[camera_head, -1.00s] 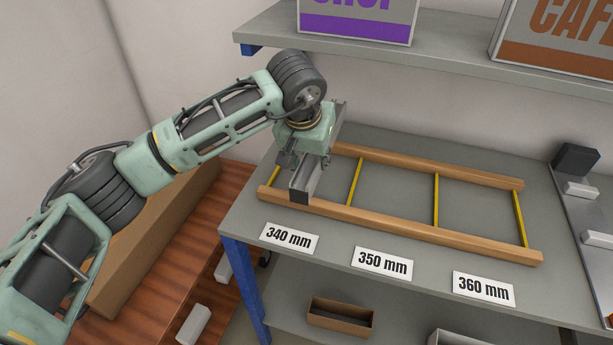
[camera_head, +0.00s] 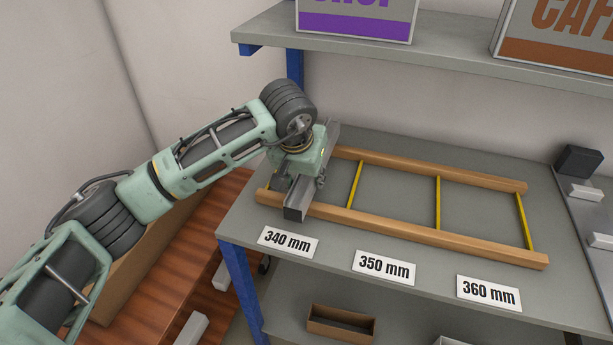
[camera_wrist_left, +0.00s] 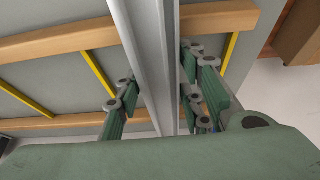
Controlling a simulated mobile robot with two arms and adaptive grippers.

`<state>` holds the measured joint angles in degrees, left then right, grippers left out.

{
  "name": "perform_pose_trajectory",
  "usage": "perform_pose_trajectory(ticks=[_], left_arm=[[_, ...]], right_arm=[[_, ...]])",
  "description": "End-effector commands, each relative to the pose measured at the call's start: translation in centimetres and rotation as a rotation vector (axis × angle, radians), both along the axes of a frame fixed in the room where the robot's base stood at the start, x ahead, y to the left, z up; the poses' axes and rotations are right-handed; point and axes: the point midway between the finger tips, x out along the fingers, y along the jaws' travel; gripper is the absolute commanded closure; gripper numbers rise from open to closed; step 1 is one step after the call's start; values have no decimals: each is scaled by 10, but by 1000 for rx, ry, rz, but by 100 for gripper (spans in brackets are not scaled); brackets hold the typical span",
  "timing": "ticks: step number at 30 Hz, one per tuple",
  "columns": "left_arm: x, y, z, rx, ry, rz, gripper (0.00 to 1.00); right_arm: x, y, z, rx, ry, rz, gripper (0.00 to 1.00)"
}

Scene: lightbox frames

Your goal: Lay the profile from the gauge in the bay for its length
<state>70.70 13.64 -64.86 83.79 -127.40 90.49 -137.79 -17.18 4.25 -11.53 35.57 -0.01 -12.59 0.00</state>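My left gripper (camera_head: 302,185) is shut on a grey metal profile (camera_head: 296,207), with a finger on each side of it. The wrist view shows the profile (camera_wrist_left: 150,60) running between the fingers (camera_wrist_left: 160,95). The profile lies crosswise over the two wooden rails of the rack (camera_head: 440,234), in the leftmost bay, behind the 340 mm label (camera_head: 288,242). It is low, at or just above the rails; I cannot tell whether it touches them. My gripper hides its middle. The 350 mm label (camera_head: 384,267) and 360 mm label (camera_head: 488,293) mark the other bays, which are empty. My right gripper is not in view.
The gauge (camera_head: 590,215), with a black block (camera_head: 579,161) and light blocks, stands at the right edge. A shelf (camera_head: 440,50) with signs hangs above the bench. A small brown box (camera_head: 341,323) sits on the lower shelf. Yellow dividers (camera_head: 437,205) separate the bays.

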Motion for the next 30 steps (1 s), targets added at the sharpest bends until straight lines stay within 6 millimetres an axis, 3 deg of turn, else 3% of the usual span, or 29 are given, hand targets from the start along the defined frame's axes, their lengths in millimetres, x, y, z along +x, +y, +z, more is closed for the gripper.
perform_pose_trajectory(ticks=[4, 16, 30], left_arm=[[0, 0, 0, 0, 0, 0, 50], [-1, 0, 7, 0, 0, 0, 50], [-34, 12, 92, 0, -4, -1, 50]], right_arm=[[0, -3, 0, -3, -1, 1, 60], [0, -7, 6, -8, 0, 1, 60], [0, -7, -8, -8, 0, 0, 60]])
